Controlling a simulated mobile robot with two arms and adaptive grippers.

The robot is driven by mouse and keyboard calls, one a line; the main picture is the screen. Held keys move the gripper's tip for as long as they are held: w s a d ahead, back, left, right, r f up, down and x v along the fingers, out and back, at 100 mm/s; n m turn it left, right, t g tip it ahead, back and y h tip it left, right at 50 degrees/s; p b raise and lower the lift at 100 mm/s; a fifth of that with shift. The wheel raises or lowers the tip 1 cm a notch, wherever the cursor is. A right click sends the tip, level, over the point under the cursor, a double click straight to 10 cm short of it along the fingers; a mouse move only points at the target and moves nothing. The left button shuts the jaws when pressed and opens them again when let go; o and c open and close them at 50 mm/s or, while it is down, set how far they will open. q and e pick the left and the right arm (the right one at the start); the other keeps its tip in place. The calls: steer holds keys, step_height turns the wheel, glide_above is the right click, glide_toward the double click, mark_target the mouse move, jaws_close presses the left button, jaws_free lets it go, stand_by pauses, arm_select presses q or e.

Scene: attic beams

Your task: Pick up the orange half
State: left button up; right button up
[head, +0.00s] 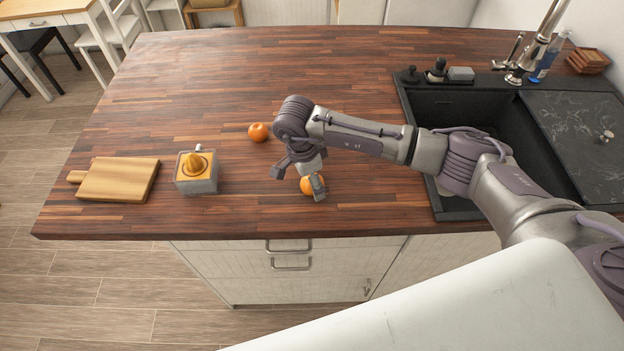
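An orange piece (306,186), which looks like the orange half, lies on the wooden worktop near its front edge. It is partly hidden by my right gripper, so its cut face cannot be made out. My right gripper (298,184) is low over the worktop, with its fingers spread apart. One finger is in front of the orange piece at its right, and the other is further left, apart from it. Whether the right finger touches it cannot be told. My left gripper is out of view.
A round orange (258,132) sits behind my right gripper. A grey juicer (197,184) with an orange top and a cutting board (118,180) stand to the left. A black sink (470,125) with a faucet (530,55) is at right. The worktop's back middle is clear.

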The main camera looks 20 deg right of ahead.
steer(key=c, duration=0.9)
steer(key=shift+c, duration=0.2)
steer(key=shift+r, duration=0.1)
